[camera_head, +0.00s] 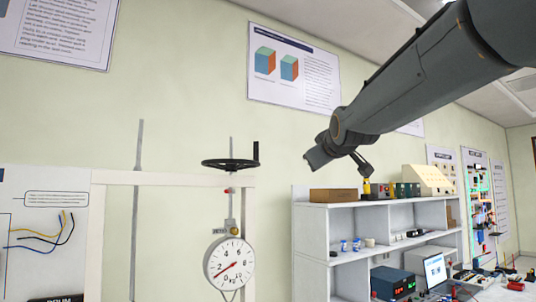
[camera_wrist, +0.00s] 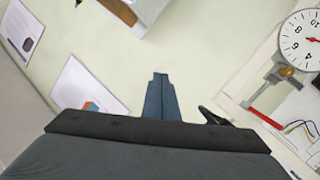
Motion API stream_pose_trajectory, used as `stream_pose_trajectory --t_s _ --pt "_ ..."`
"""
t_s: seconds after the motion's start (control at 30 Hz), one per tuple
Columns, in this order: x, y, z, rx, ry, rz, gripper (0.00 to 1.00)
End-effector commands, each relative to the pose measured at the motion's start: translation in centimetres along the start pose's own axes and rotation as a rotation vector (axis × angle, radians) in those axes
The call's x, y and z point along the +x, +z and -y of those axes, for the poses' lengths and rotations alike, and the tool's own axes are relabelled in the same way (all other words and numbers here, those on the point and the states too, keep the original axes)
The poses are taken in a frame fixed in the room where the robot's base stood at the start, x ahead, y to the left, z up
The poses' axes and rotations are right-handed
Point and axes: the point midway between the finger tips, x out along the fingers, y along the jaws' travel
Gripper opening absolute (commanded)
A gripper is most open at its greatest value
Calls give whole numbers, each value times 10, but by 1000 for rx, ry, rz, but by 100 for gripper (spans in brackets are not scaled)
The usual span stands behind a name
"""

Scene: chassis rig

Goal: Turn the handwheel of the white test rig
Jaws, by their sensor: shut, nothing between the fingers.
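The white test rig (camera_head: 170,177) stands left of centre in the head view. Its black handwheel (camera_head: 230,163) lies flat on top, with an upright crank handle at its right side. A round dial gauge (camera_head: 229,263) hangs below; it also shows in the wrist view (camera_wrist: 303,40). My gripper (camera_head: 366,172) appears to the right of the handwheel in the picture, apart from it. It is shut and empty. In the wrist view the closed fingers (camera_wrist: 160,95) point up the picture; a black part to their right is probably the handwheel, mostly hidden by my gripper.
A white shelf unit (camera_head: 340,215) with boxes and small instruments stands right of the rig. A bench with a laptop (camera_head: 436,272) and a power supply (camera_head: 393,282) is at lower right. Posters (camera_head: 293,67) hang on the wall. The space between handwheel and gripper looks clear.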

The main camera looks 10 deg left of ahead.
Motion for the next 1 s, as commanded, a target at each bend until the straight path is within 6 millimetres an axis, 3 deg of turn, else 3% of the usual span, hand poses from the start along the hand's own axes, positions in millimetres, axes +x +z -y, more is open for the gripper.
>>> stream_pose_trajectory --t_s 0.1,0.27,0.47,0.6,0.8,1.0 --pt "5 17 4 318 -44 53 0" --pt "8 24 19 744 -130 106 0" --pt "8 7 37 1262 -281 143 0" --pt "3 -20 42 1594 -415 149 0" --pt "-6 -54 36 1906 -580 138 0" --pt "-7 -68 32 2005 -643 133 0"
